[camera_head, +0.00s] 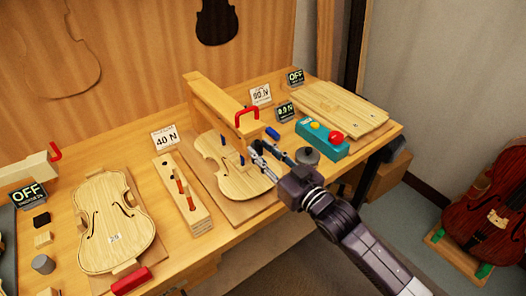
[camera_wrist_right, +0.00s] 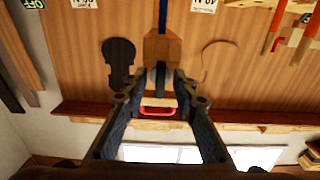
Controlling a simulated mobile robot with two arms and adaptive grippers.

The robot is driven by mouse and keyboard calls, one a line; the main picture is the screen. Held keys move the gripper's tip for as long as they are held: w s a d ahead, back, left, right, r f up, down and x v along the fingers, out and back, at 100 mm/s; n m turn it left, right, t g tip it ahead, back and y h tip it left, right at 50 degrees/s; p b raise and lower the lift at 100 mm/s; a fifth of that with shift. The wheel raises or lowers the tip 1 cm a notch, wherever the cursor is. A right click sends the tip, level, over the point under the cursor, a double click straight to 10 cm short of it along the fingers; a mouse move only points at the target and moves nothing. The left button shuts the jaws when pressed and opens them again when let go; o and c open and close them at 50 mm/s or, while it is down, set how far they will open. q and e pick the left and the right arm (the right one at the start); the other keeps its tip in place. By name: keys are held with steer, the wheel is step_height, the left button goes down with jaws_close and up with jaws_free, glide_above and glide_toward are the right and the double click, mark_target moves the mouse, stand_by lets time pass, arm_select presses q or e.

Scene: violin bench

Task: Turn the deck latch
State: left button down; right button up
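My right gripper (camera_head: 258,152) reaches in from the lower right to the near end of the wooden beam (camera_head: 207,100). A red handle (camera_head: 246,113) tops that end and a narrow blue piece (camera_head: 242,158) shows below it. In the right wrist view, the fingers (camera_wrist_right: 160,82) stand apart, with the blue piece (camera_wrist_right: 162,20) and beam end (camera_wrist_right: 148,48) beyond or between them. I cannot tell whether they touch. The red handle (camera_wrist_right: 157,112) shows between the fingers. No part is clearly identifiable as the deck latch. My left gripper is not in view.
A violin plate (camera_head: 235,175) lies below the beam. A teal box (camera_head: 322,142) with yellow and red buttons stands right of the gripper. A wooden deck (camera_head: 340,105) lies behind it.

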steer(key=v, duration=1.2)
stand_by(0.3)
